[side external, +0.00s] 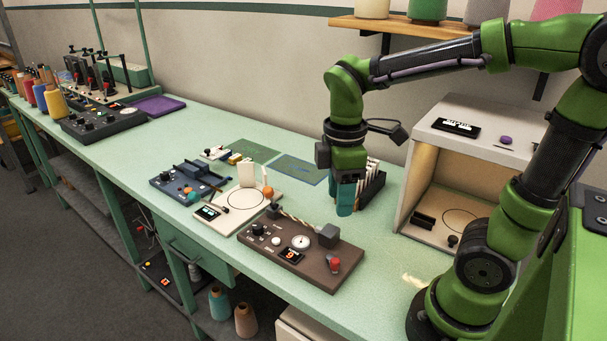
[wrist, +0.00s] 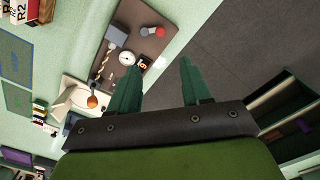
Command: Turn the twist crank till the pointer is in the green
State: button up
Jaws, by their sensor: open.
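The brown twist station (side external: 270,258) sits at the front edge of the bench. It carries a twisted cord (side external: 293,219), a round white dial (side external: 301,241), a small display (side external: 291,255) and a red-knobbed crank (side external: 334,264) at its right end. The wrist view shows the dial (wrist: 127,58), the display (wrist: 143,63) and the crank's red knob (wrist: 160,31). The dial's pointer and any green zone are too small to read. My gripper (side external: 345,208) is open and empty, pointing down behind the station. In the wrist view, its fingers (wrist: 155,60) are apart, clear of the crank.
A rack of pale cards (side external: 371,188) stands beside my gripper. An open-fronted box (side external: 475,140) is to the right. A cream station (side external: 233,220) and a blue station (side external: 178,187) sit to the left. Bench space (side external: 375,245) between the brown station and the box is clear.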

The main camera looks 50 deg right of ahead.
aim_at(335, 260)
notch_tip(335, 260, down, 16)
dwell(0.4)
jog(key=shift+c, duration=0.5)
grip_shut()
